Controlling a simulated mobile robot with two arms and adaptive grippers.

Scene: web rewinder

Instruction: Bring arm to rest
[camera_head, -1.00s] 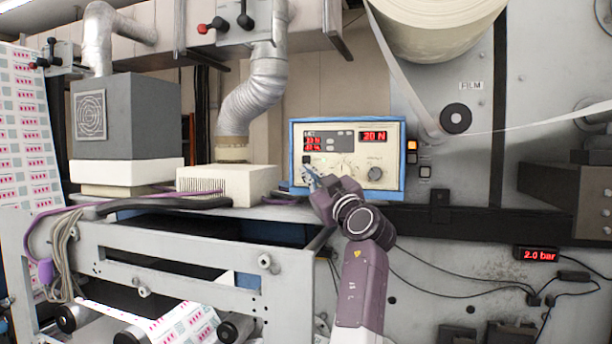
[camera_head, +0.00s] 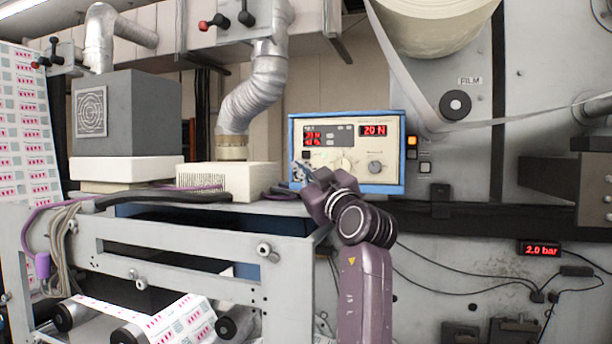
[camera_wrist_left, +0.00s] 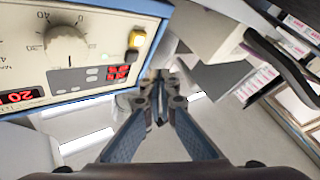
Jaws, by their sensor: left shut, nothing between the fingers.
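My left gripper (camera_head: 305,173) is shut and empty, in front of the lower left part of the control box in the head view. In the left wrist view the two fingers of the left gripper (camera_wrist_left: 158,85) meet at the tips with nothing between them. The blue-framed control box (camera_head: 347,153) has red displays, one reading 20 N, and knobs. It also fills the upper left of the left wrist view (camera_wrist_left: 70,50), apart from the fingertips there. My right gripper does not show in either view.
A grey box on a white base (camera_head: 127,115) and a ribbed white unit (camera_head: 228,181) stand left of the control box. A large film roll (camera_head: 435,25) hangs above right. A metal frame with rollers (camera_head: 180,285) lies below left. A 2.0 bar display (camera_head: 540,249) sits at the right.

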